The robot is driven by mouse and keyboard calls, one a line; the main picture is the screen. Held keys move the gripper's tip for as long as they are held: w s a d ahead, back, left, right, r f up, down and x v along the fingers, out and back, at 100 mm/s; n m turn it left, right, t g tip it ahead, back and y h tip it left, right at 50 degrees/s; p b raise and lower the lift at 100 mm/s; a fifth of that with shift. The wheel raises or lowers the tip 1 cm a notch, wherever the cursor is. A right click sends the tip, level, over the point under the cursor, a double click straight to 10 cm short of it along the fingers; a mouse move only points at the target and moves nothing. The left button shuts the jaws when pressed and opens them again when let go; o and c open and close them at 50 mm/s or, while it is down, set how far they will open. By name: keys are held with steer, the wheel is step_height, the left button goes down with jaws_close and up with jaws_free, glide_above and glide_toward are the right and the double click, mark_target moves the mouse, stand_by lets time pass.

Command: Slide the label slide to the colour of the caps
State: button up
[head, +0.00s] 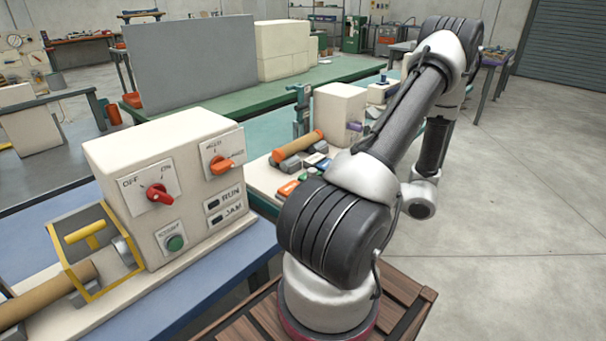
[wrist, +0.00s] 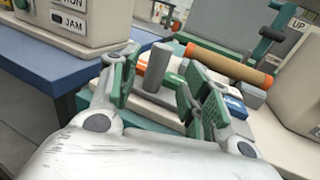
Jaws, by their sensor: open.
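My gripper (wrist: 158,72) is open in the wrist view, one green-padded finger on each side of an upright grey post. The post (wrist: 157,62) rises from a grey block (wrist: 150,101), and looks like the handle of the label slide. I cannot tell whether either finger touches it. Coloured label patches lie around it: orange (wrist: 141,69) on the left, blue (wrist: 235,106) on the right, and green partly hidden between. A brown tube with orange ends (wrist: 228,63) lies behind. In the head view the tube (head: 298,144) lies behind the orange label (head: 288,188); my arm hides my gripper.
A cream control box (head: 165,190) with red and orange switches and a green button stands on the blue bench at left. A cream housing (head: 335,115) with a purple knob (head: 355,126) stands behind the labels. Open floor lies to the right.

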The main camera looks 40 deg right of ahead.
mark_target(315, 172)
steer(key=x, duration=0.7)
jaws_close()
